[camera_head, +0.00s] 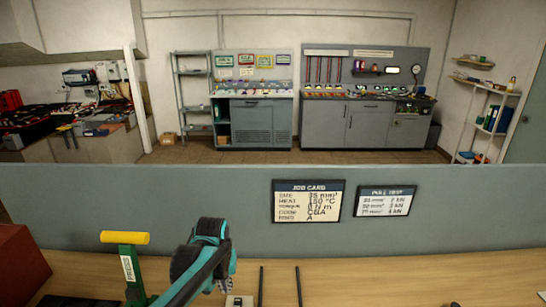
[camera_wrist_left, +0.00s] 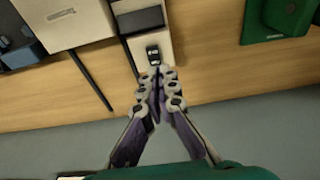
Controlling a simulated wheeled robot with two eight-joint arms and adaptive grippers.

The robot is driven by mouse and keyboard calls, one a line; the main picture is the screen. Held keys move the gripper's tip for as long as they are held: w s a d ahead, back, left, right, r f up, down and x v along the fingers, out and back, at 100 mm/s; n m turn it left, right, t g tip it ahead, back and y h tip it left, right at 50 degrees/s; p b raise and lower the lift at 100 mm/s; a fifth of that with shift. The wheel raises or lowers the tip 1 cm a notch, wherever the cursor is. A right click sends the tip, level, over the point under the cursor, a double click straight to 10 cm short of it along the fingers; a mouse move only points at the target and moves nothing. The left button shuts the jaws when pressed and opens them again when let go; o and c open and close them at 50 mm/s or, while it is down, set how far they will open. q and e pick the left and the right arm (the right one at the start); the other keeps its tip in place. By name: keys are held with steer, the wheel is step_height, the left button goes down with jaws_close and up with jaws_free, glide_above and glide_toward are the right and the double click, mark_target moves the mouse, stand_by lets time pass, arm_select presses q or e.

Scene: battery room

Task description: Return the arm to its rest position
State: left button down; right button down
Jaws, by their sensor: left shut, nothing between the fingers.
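My left arm shows in the head view as a teal and black wrist, bent down over the wooden bench. My left gripper (camera_head: 228,285) is low over the bench, partly hidden behind its own arm link. In the left wrist view the fingers of my left gripper (camera_wrist_left: 158,78) are together, with nothing between them. The tips point at a small black part (camera_wrist_left: 153,54) on a pale block (camera_wrist_left: 146,28). I cannot tell whether they touch it. My right gripper is in neither view.
A green press (camera_head: 130,272) with a yellow handle (camera_head: 125,238) stands just left of my arm. A dark red box (camera_head: 20,265) sits at far left. A grey partition (camera_head: 450,205) backs the bench. Bench at right is mostly clear.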

arm_select(q)
steer(key=s+a+f+t+b, duration=0.1)
steer(key=s+a+t+b, duration=0.1)
steer(key=s, duration=0.7)
steer(key=s+a+f+t+b, duration=0.1)
steer(key=s+f+t+b, duration=0.1)
steer(key=s, duration=0.8)
steer(key=t+b, duration=0.1)
steer(key=b, duration=0.1)
steer(key=shift+a+f+b, duration=0.2)
steer(key=shift+a+b, duration=0.1)
steer(key=shift+a, duration=0.1)
steer(key=shift+s, duration=0.1)
steer(key=w+d+r+g+p, duration=0.2)
steer(key=w+r+p, duration=0.15)
steer(key=w, duration=0.55)
steer(key=w+d+r+g+p, duration=0.1)
steer(key=w+r+g+p, duration=0.15)
steer(key=w+r, duration=0.45)
steer(key=w+d+f+g+p, duration=0.2)
steer(key=w+f, duration=0.2)
steer(key=w, duration=0.5)
steer(key=shift+w+f, duration=0.15)
steer(key=shift+f, duration=0.2)
steer(key=shift+r, duration=0.1)
